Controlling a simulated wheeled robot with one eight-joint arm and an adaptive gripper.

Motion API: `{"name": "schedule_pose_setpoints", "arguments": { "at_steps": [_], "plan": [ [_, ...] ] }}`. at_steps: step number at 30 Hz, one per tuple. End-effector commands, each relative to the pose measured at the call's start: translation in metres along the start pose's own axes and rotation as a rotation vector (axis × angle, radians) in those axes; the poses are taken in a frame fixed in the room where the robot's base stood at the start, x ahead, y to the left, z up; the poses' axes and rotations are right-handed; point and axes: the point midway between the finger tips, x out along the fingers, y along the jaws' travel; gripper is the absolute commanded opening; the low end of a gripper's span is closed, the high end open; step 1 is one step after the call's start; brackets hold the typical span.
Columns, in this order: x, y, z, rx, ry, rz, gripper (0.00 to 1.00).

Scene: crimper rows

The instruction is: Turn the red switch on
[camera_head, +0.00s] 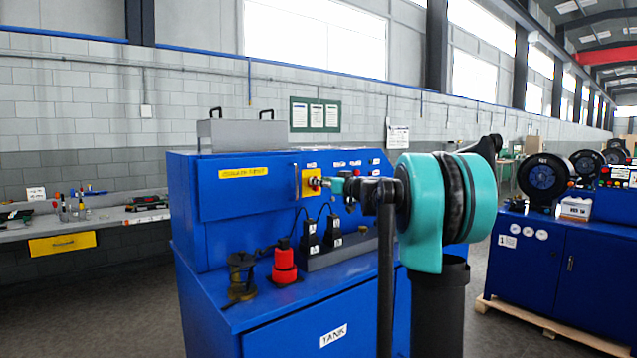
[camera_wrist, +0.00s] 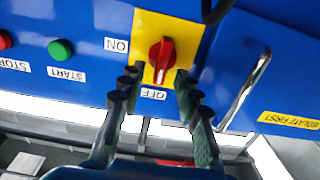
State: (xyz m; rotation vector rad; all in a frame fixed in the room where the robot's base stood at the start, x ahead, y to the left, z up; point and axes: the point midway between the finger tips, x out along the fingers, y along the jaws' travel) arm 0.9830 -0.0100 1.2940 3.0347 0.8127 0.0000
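The red switch (camera_wrist: 161,58) is a rotary knob on a yellow plate (camera_wrist: 188,32) on the blue cabinet face. In the wrist view its handle stands nearly upright, its lower end near the OFF label (camera_wrist: 152,94). The ON label (camera_wrist: 116,45) is left of the plate. My gripper (camera_wrist: 158,78) is open, its two fingers on either side of the knob's lower part with gaps visible. Whether the fingertips reach past the knob's face is unclear. In the head view my gripper (camera_head: 328,184) is right at the switch (camera_head: 314,182), which it partly hides.
A green START button (camera_wrist: 60,49) and a red STOP button (camera_wrist: 4,40) sit left of the switch in the wrist view. A metal handle (camera_wrist: 243,92) is to its right. Below in the head view are a red device (camera_head: 284,262) and black plugs (camera_head: 310,238) with cables.

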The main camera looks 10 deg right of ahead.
Motion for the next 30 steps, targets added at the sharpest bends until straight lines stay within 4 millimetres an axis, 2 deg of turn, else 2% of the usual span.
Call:
{"name": "schedule_pose_setpoints", "arguments": {
  "at_steps": [6, 14, 22, 30],
  "plan": [
    [0.015, -0.001, 0.000, 0.000, 0.000, -0.001, 0.33],
    [0.016, 0.000, 0.000, 0.000, 0.000, -0.001, 0.33],
    [0.016, 0.000, 0.000, 0.000, 0.000, 0.000, 0.02],
    [0.015, 0.000, 0.000, 0.003, 0.000, 0.000, 0.00]
  ]
}}
